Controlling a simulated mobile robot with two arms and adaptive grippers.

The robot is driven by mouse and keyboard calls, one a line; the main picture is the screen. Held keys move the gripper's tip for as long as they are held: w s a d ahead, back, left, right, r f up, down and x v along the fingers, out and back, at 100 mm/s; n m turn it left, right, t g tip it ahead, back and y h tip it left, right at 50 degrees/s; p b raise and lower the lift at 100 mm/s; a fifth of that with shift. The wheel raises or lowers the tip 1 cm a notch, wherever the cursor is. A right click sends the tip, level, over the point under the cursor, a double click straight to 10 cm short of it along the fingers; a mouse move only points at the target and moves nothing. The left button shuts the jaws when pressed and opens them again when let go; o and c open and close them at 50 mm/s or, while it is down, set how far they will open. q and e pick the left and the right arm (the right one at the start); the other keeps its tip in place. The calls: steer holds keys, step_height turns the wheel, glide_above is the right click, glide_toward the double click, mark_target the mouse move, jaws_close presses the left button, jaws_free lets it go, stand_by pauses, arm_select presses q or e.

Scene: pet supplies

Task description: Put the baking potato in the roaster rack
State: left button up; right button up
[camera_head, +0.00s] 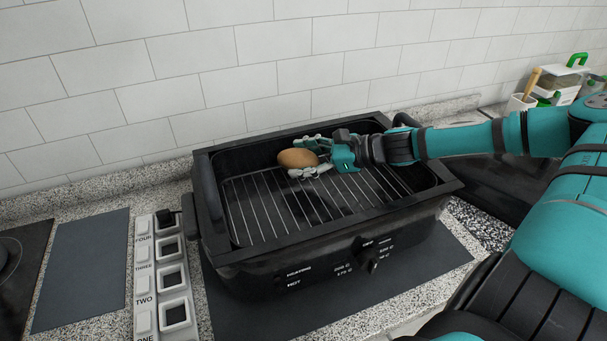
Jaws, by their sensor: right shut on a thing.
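The baking potato (297,158) is brown and oval, in the fingers of my right gripper (308,159). My right gripper is shut on it, with a finger on the far side and one on the near side. The potato is over the back part of the wire rack (262,207) inside the black roaster (222,262). Whether the potato touches the rack I cannot tell. The right arm reaches in from the right over the roaster's rim. My left gripper is not in view.
The roaster stands on a dark mat (433,259) on a speckled counter. A white labelled switch strip (146,268) and a dark grey mat (82,270) lie to its left. A tiled wall (190,90) is behind. Containers (562,82) stand at the far right. Most of the rack is bare.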

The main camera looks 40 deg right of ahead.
mark_target(302, 184)
steer(key=shift+w+f, duration=0.15)
steer(key=shift+f, duration=0.35)
step_height(302, 184, down, 3)
steer(key=shift+a+b, duration=0.1)
steer(key=shift+b, duration=0.7)
steer(key=shift+f, duration=0.4)
steer(key=shift+w, duration=0.1)
steer(key=shift+f+b, duration=0.1)
steer(key=shift+b, duration=0.2)
steer(key=o, duration=0.9)
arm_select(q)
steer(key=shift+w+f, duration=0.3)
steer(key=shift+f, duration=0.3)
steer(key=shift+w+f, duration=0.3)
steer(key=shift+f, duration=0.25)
arm_select(e)
steer(key=o, duration=0.4)
steer(key=shift+c, duration=0.2)
